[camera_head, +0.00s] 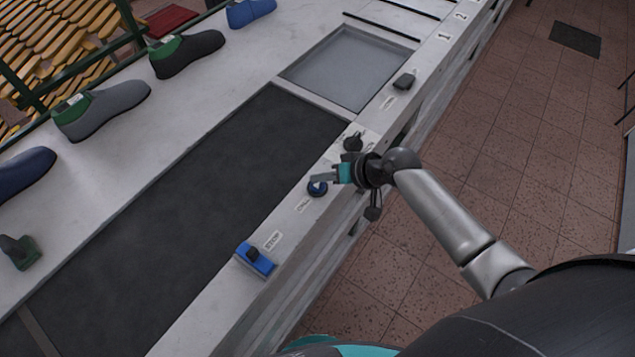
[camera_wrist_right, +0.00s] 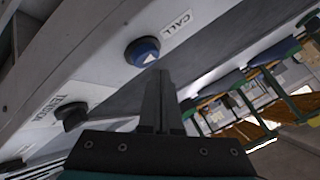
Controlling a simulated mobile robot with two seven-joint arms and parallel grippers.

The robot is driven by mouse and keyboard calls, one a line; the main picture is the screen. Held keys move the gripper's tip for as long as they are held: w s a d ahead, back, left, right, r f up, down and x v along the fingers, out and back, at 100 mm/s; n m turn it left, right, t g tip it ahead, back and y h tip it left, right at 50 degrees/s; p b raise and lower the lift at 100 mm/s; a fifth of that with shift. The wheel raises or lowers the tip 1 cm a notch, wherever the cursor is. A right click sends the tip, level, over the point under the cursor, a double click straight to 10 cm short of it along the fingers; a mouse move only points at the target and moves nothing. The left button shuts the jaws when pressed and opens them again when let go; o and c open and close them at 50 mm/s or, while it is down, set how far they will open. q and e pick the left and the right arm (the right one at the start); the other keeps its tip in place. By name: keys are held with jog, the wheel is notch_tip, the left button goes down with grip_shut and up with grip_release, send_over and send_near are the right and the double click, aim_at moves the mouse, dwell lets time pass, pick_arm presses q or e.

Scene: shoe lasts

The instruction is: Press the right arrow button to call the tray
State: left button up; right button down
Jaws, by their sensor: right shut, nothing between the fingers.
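The round blue call button (camera_head: 317,189) sits on the pale rail beside the dark belt. In the right wrist view, the button (camera_wrist_right: 142,51) shows a white arrow and a "CALL" label beside it. My right gripper (camera_head: 320,179) is shut and empty, with its fingertips at the button and partly covering it in the head view. The shut fingers (camera_wrist_right: 160,78) end just beside the button in the wrist view. I cannot tell whether they touch it. My left gripper is not in view.
A dark knob (camera_head: 353,141) and a black block (camera_head: 404,81) stand farther along the rail; a blue stop switch (camera_head: 256,259) is nearer. A grey square panel (camera_head: 346,67) lies beyond the dark belt (camera_head: 190,220). Shoe lasts (camera_head: 187,53) line the far ledge.

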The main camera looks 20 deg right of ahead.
jog(key=shift+f, duration=0.1)
dwell(0.4)
jog(key=shift+f, duration=0.35)
